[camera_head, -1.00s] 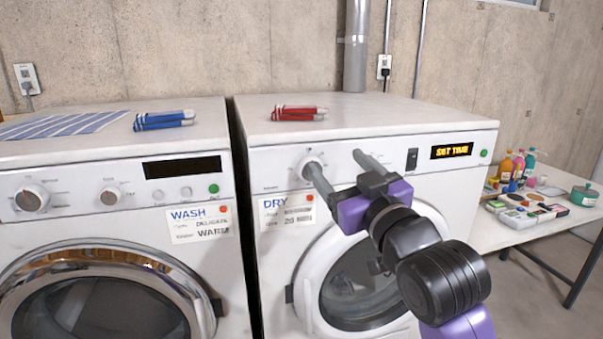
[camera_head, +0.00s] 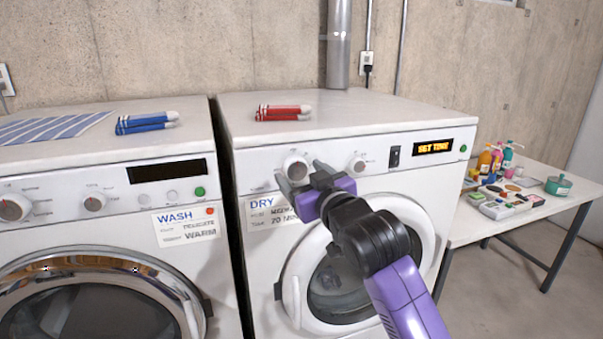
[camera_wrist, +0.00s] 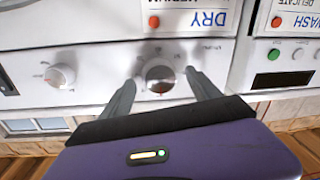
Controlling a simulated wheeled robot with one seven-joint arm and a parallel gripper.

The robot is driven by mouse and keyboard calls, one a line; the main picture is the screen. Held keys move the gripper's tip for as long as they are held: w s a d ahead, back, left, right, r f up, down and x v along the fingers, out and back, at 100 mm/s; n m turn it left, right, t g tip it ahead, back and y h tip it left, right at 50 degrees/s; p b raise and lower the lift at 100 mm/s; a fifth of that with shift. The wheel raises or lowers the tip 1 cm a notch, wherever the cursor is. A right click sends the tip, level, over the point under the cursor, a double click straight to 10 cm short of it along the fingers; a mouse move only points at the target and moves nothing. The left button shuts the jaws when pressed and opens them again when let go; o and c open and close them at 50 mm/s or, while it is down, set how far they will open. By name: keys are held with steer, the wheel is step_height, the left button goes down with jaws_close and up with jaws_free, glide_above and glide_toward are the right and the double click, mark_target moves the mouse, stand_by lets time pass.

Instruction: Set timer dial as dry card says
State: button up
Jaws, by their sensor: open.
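The dryer's left dial (camera_head: 296,167) is a round white and grey knob. It also shows in the wrist view (camera_wrist: 160,77), between the two fingers. The dryer's right dial (camera_head: 357,163) stands apart from my gripper. The dry card (camera_head: 258,214) is on the panel below the left dial. It reads "DRY" at top and has a red dot; its lower text looks like "20 MIN", partly hidden by my gripper. The dryer display (camera_head: 433,147) reads "SET TIME". My gripper (camera_head: 303,176) is open in front of the left dial; I cannot tell whether it touches the dial.
A washer (camera_head: 100,153) with its own wash card (camera_head: 188,226) stands close on the left. Red socks (camera_head: 283,112) lie on the dryer, blue socks (camera_head: 146,122) on the washer. A table (camera_head: 515,217) with bottles and boxes stands right. A black switch (camera_head: 394,156) is on the panel.

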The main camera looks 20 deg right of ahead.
steer(key=c, duration=1.4)
steer(key=shift+o, duration=0.2)
steer(key=m, duration=0.4)
steer(key=shift+a+p, duration=0.1)
steer(key=shift+p, duration=0.3)
steer(key=m, duration=0.2)
steer(key=m+p, duration=0.1)
steer(key=m, duration=0.2)
steer(key=shift+m+t+h, duration=0.3)
steer(key=m+p, duration=0.1)
steer(key=m, duration=0.3)
steer(key=shift+f+m, duration=0.1)
steer(key=shift+m, duration=0.3)
steer(key=shift+m+h, duration=0.5)
steer(key=shift+m, duration=1.6)
